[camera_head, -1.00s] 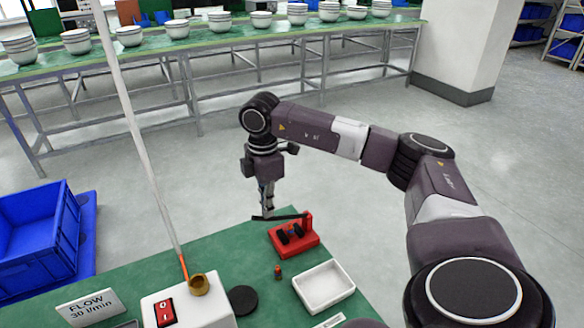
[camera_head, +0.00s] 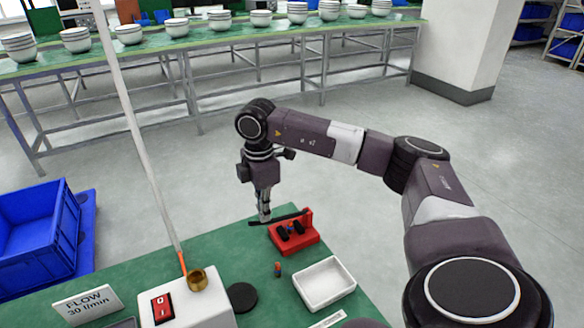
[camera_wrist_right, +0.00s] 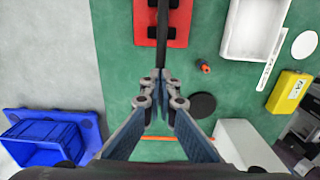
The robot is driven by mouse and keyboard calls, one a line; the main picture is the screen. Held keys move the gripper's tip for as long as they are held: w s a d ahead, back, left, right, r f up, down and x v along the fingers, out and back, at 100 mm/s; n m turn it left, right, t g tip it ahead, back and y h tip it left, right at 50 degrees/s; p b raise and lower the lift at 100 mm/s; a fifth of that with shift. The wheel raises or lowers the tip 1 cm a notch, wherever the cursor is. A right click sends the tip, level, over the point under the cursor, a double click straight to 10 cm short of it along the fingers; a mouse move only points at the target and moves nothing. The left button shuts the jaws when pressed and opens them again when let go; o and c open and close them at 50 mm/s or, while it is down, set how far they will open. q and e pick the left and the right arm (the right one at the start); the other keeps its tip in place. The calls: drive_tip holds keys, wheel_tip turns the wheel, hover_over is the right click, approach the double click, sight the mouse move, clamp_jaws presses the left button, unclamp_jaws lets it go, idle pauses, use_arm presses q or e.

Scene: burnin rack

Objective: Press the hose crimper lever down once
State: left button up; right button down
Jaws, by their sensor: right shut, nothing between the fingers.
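The hose crimper (camera_head: 297,239) has a red base with black parts and stands on the green table; it also shows at the top of the right wrist view (camera_wrist_right: 178,30). Its black lever (camera_head: 287,217) runs leftward from the red post, with the free end sloping down. My right gripper (camera_head: 264,217) points down at the lever's free end, shut with nothing held. In the right wrist view the lever (camera_wrist_right: 161,50) runs down to the fingertips (camera_wrist_right: 160,88); fingertips and lever seem to meet, but the exact contact is hidden. My left gripper is not in view.
A white tray (camera_head: 348,300), a small orange-and-blue part (camera_head: 278,269), a black disc (camera_head: 242,296) and a white box with a red switch (camera_head: 163,309) are near the crimper. A blue crate (camera_head: 30,235) is at the left. Bare floor lies behind the table.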

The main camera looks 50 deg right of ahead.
drive_tip(key=shift+f, duration=0.2)
drive_tip(key=shift+a+f+b, duration=0.15)
drive_tip(key=shift+f+b, duration=0.25)
wheel_tip(320, 180, up, 17)
drive_tip(key=p, duration=1.3)
drive_tip(key=shift+r, duration=0.15)
idle(0.6)
